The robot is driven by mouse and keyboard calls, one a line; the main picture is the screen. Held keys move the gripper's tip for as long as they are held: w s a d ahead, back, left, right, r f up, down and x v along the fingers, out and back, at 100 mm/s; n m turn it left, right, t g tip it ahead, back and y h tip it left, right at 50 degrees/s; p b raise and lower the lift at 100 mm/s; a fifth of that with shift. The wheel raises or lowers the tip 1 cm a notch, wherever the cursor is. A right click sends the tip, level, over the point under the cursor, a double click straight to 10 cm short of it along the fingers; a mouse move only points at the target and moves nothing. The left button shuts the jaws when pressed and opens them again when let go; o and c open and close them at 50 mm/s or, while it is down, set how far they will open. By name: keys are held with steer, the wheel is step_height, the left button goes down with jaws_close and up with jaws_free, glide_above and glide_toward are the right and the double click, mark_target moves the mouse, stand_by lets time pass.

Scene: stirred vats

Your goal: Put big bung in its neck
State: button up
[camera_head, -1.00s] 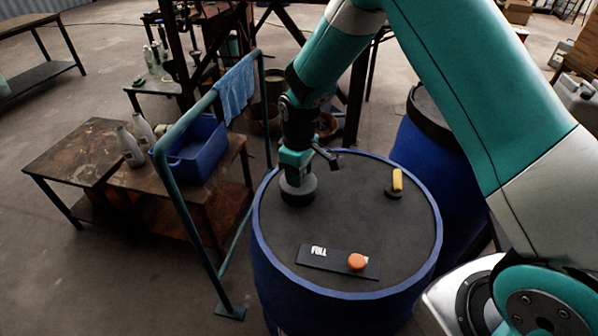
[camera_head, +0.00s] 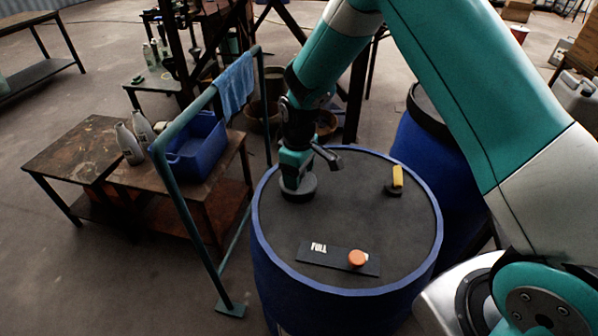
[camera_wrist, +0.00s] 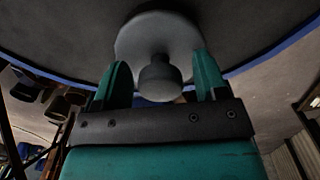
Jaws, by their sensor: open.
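The big bung, a dark grey disc (camera_head: 299,190) with a round knob, is at the left part of the blue drum's dark top (camera_head: 345,220). In the wrist view the bung (camera_wrist: 150,38) shows its knob between my fingers. My gripper (camera_head: 296,170) points down over it. The wrist view shows my gripper (camera_wrist: 162,68) open, one finger on each side of the knob, with gaps visible. Whether the disc is seated in a neck or rests on the top is hidden. A smaller dark bung with a yellow grip (camera_head: 397,180) is at the right of the top.
A dark plate marked FULL (camera_head: 318,262) with an orange cap (camera_head: 357,258) lies at the front of the drum top. A green rail (camera_head: 193,190) with a blue cloth (camera_head: 236,88) stands left of the drum. Another blue drum (camera_head: 425,150) stands behind right.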

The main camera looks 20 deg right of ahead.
step_height(320, 180, up, 12)
steer(key=s+a+r+y, duration=0.1)
steer(key=s+r, duration=0.3)
steer(key=s, duration=0.5)
steer(key=s+a+r+y, duration=0.1)
steer(key=s+r, duration=0.3)
steer(key=s, duration=0.5)
steer(key=s+a+r+m+y, duration=0.1)
steer(key=s+a+r+y, duration=0.1)
steer(key=s, duration=0.8)
steer(key=shift+a+r+b, duration=0.3)
steer(key=shift+r+b, duration=0.15)
steer(key=shift+r, duration=0.45)
